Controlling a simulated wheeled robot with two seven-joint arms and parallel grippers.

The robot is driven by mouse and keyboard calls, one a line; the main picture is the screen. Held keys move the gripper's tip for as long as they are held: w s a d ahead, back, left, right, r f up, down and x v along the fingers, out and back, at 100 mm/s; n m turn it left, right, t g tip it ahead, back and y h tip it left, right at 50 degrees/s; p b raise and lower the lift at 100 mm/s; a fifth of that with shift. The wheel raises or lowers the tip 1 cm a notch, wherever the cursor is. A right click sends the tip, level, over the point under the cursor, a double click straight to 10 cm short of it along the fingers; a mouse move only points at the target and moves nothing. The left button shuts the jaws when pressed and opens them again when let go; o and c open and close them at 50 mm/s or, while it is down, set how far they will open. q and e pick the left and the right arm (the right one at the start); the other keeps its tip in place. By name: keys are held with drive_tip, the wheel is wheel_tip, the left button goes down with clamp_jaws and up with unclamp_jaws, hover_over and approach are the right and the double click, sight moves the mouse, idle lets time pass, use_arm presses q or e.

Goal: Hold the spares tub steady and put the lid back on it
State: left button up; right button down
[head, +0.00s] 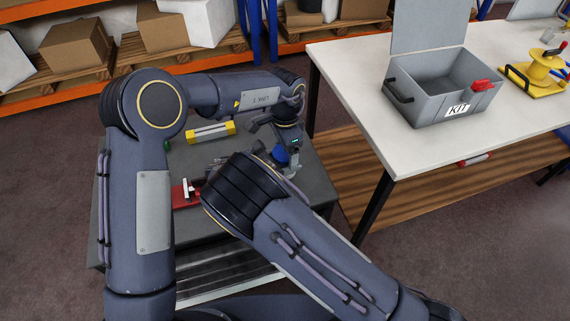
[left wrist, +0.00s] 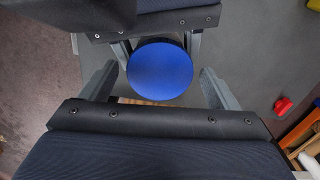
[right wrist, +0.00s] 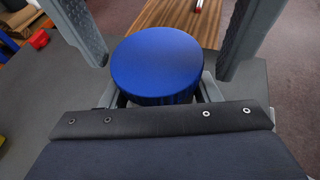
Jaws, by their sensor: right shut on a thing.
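The blue round lid (right wrist: 157,62) shows from above in both wrist views, and also in the left wrist view (left wrist: 160,68). It looks level and covers the top of the spares tub, whose body is mostly hidden below it. My right gripper (right wrist: 162,95) is shut on the tub, its fingers on either side under the lid. My left gripper (left wrist: 158,76) is open above, its fingers spread on both sides of the lid with gaps. In the head view the lid (head: 281,155) shows only partly beside my left gripper; my right gripper is hidden.
The grey table (head: 315,180) also holds a yellow block (head: 210,132) and a red item with white on it (head: 185,193). A small red object (left wrist: 283,104) lies nearby. A white table with an open grey KIT box (head: 437,85) stands at right.

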use_arm(q)
drive_tip(key=shift+r, duration=2.3)
drive_tip(key=shift+c, duration=0.3)
